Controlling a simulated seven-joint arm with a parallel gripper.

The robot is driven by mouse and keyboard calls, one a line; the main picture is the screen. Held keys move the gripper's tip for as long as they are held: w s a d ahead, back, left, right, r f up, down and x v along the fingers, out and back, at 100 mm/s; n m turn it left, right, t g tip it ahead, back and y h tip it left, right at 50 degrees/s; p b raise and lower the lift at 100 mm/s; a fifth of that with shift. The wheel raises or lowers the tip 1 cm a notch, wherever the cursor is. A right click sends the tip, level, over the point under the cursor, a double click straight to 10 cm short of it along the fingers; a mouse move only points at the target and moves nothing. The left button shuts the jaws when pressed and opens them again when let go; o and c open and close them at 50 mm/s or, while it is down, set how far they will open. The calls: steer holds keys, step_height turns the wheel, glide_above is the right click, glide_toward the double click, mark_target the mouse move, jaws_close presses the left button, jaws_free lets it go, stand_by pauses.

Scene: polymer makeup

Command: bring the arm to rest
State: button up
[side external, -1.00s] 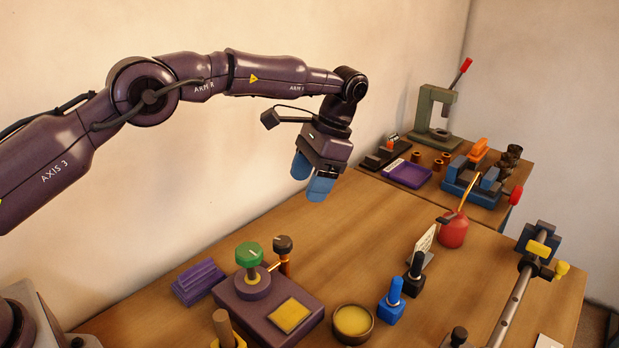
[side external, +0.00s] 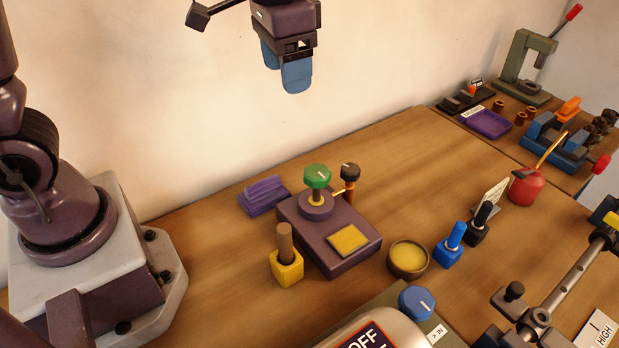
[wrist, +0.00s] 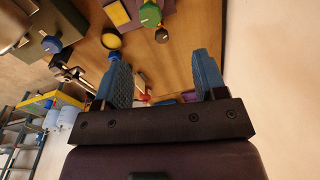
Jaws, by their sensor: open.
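My gripper (side external: 283,72) hangs near the top of the side external view, in front of the bare wall and well above the bench (side external: 410,145). Its blue fingers point down. They are apart and hold nothing. In the wrist view the two fingers of my gripper (wrist: 160,75) stand apart, with only empty space and distant bench things between them. The upper arm links are out of the side view. My base stands on a grey plinth at the left.
Below are a purple fixture (side external: 350,265) with a green knob (side external: 317,177), a yellow block with a wooden handle (side external: 286,265), a yellow-filled bowl (side external: 408,258), blue (side external: 452,245) and black (side external: 481,225) handled blocks, and a red oil can (side external: 527,187). Air around my gripper is clear.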

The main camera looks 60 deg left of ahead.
steer(key=s+a+r+n+t, duration=0.1)
steer(key=s+r+t, duration=0.1)
steer(key=s, duration=0.5)
steer(key=s+a+r+n+t, duration=0.1)
steer(key=s+a+r+t, duration=0.1)
steer(key=s, duration=0.5)
steer(key=shift+a+r+t, duration=0.25)
steer(key=shift+t, duration=0.15)
steer(key=shift+s, duration=0.1)
stand_by(0.5)
